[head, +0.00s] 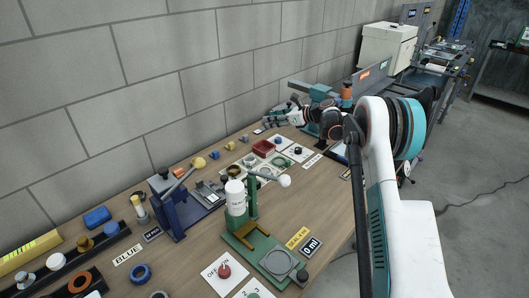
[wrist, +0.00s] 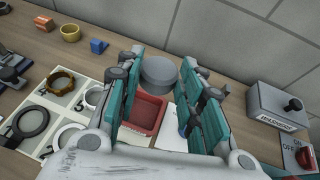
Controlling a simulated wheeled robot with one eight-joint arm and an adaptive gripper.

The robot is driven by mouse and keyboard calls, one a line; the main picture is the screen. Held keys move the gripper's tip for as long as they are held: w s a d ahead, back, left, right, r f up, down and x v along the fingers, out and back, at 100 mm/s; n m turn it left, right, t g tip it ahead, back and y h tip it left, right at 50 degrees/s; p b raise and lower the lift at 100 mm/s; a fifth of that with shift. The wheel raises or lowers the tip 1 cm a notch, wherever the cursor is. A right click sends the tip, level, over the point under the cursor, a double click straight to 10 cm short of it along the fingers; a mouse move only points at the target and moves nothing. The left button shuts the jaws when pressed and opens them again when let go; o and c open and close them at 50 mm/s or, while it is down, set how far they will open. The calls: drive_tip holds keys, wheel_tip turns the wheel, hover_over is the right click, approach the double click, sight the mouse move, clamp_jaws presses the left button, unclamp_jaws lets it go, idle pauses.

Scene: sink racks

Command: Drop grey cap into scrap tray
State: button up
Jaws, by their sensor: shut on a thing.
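The grey cap (wrist: 158,74) is a short round piece held between the fingertips of my gripper (wrist: 160,72) in the wrist view. My gripper is shut on it. A shallow red tray (wrist: 150,112), probably the scrap tray, lies beneath the fingers and shows between them. The fingers hide part of its sides. In the head view my gripper (head: 284,112) is over the far part of the bench near the wall, and the red tray (head: 263,147) lies nearer the camera. The cap cannot be made out clearly there.
A white board (wrist: 62,122) with rings in cells lies left of the tray. A yellow cup (wrist: 70,32) and a blue block (wrist: 98,46) stand behind it. The block wall (wrist: 235,35) runs close behind the bench.

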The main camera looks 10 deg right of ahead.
drive_tip(key=shift+f+b, duration=1.3)
drive_tip(key=shift+f, duration=1.7)
drive_tip(key=o, duration=1)
drive_tip(key=shift+o, duration=0.2)
drive_tip(key=v, duration=1.2)
drive_tip(key=shift+r, duration=0.1)
